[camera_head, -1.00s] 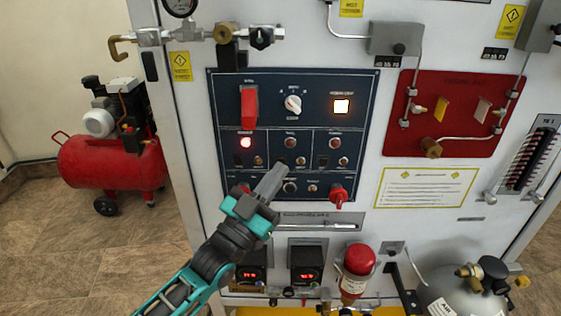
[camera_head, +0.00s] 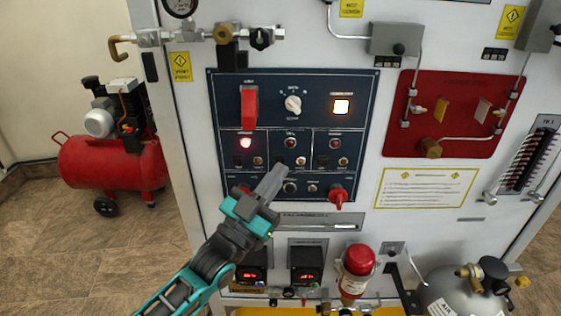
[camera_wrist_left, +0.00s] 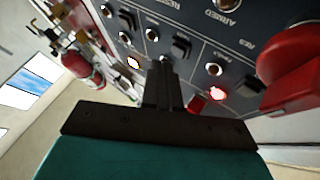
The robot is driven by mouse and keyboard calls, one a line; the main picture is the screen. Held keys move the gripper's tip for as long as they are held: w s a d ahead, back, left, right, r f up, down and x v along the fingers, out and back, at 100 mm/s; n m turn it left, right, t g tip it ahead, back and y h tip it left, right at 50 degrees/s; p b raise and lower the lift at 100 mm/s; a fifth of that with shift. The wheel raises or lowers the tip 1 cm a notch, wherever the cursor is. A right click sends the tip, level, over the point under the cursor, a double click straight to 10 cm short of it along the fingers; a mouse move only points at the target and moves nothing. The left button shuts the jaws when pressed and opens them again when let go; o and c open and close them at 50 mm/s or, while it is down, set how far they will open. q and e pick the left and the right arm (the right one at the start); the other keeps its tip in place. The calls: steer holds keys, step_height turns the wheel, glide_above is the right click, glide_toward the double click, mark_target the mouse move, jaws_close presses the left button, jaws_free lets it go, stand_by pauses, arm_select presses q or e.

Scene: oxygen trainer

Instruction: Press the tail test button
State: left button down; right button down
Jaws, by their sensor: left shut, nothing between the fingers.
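The dark blue control panel (camera_head: 325,115) stands upright on the white cabinet front, with small round buttons and lamps in framed sections. Its labels are too small for me to tell which button is the tail test button. My left gripper (camera_head: 281,171) is shut and empty, its tips over the lower middle of the panel. A small round button (camera_head: 300,161) shows just right of the tips, and a dark knob (camera_head: 289,187) below them. In the left wrist view the shut fingers (camera_wrist_left: 163,66) point at the panel beside a brightly lit round button (camera_wrist_left: 133,62). I cannot tell whether the tips touch.
A red knob (camera_head: 338,196) sticks out at lower right. Below are digital displays (camera_head: 306,276) and a red cylinder (camera_head: 356,270).

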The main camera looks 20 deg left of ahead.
stand_by(0.7)
arm_select(q)
steer(key=shift+w+a, duration=0.1)
steer(key=shift+w, duration=0.35)
steer(key=shift+w+a, duration=0.15)
steer(key=shift+w, duration=0.2)
stand_by(0.4)
steer(key=shift+s, duration=0.1)
steer(key=shift+s+d, duration=0.25)
steer(key=shift+s, duration=0.45)
steer(key=shift+p, duration=0.35)
